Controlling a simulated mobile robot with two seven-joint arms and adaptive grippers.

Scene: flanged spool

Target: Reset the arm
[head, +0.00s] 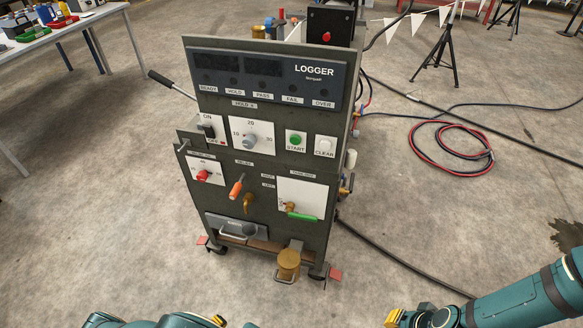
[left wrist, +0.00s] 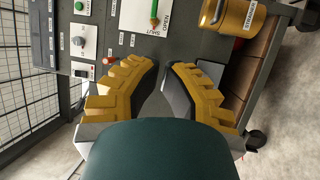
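My left gripper (left wrist: 165,72) shows in the left wrist view with its two gold-ridged fingers apart and nothing between them. They point toward the lower part of the cart, apart from it as far as I can tell. In the head view my left arm is at the bottom left, with only a bit of gold (head: 218,320) showing at the edge. My right gripper (head: 393,318) is at the bottom right, mostly cut off, so its opening is hidden. The dark LOGGER cart (head: 262,165) stands upright ahead of both arms.
The cart bears a red knob (head: 203,175), an orange handle (head: 237,187), a green lever (head: 302,216) and a brass canister (head: 289,262) low in front. A table (head: 60,30) is at the far left. Red and black cables (head: 450,150) lie on the right floor. Floor left of the cart is clear.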

